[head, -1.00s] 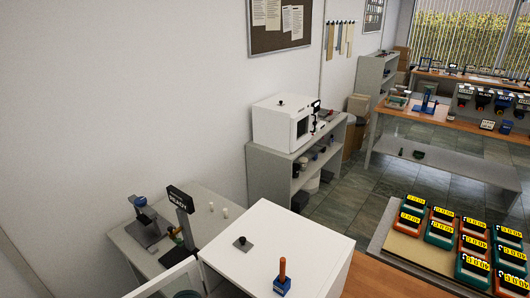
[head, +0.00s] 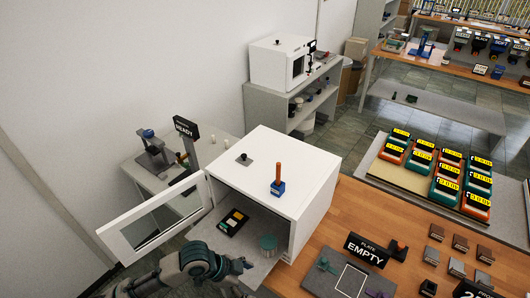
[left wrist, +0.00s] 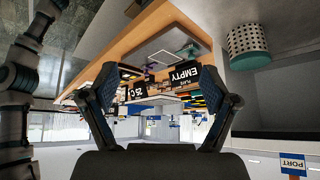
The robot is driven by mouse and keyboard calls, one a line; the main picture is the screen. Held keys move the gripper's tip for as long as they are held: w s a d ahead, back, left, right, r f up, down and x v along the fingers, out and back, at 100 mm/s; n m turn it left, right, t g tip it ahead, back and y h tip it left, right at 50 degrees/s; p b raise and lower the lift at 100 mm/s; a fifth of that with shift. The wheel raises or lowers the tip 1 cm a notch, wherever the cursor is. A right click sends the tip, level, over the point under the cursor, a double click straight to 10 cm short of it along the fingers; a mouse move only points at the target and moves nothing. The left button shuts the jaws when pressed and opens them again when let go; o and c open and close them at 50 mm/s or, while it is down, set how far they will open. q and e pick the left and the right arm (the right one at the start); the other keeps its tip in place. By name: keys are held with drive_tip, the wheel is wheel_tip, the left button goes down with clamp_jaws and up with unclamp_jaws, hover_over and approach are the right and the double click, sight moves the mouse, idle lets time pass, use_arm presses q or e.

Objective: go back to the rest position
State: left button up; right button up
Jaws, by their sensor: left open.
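My left gripper (head: 240,267) is in front of the white box (head: 262,165), near its lower front opening, and it also shows in the left wrist view (left wrist: 163,85). Its two fingers are spread wide with nothing between them. The box's glass-paned door (head: 150,222) stands swung open to the left. Inside the box are a dark block with coloured labels (head: 233,222) and a grey-green perforated cylinder (head: 268,243). The cylinder also shows at the upper right of the left wrist view (left wrist: 248,45), apart from the fingers. My right gripper is not in view.
A wooden table (head: 345,205) lies right of the box, with a plate marked EMPTY (head: 366,250) and several small blocks. A tray (head: 400,175) of labelled orange and green units stands behind. A blue-based orange handle (head: 278,180) stands on the box top.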

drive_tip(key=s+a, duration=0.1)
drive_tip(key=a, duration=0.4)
use_arm(q)
drive_tip(key=s+a+f+n+t+y, duration=0.3)
drive_tip(key=s+a+f+n+y, duration=0.4)
drive_tip(key=s+a+f+n, duration=0.95)
wheel_tip(320, 180, down, 28)
drive_tip(key=a+m+g+b, duration=0.1)
drive_tip(key=m+g+b, duration=0.1)
drive_tip(key=s+a+f, duration=0.2)
drive_tip(key=s+f, duration=0.6)
drive_tip(key=f, duration=0.1)
drive_tip(key=s+a+f+b, duration=0.1)
drive_tip(key=s+f, duration=0.8)
drive_tip(key=shift+s+a+f+g, duration=0.25)
drive_tip(key=shift+a+g, duration=0.1)
drive_tip(key=shift+g, duration=0.05)
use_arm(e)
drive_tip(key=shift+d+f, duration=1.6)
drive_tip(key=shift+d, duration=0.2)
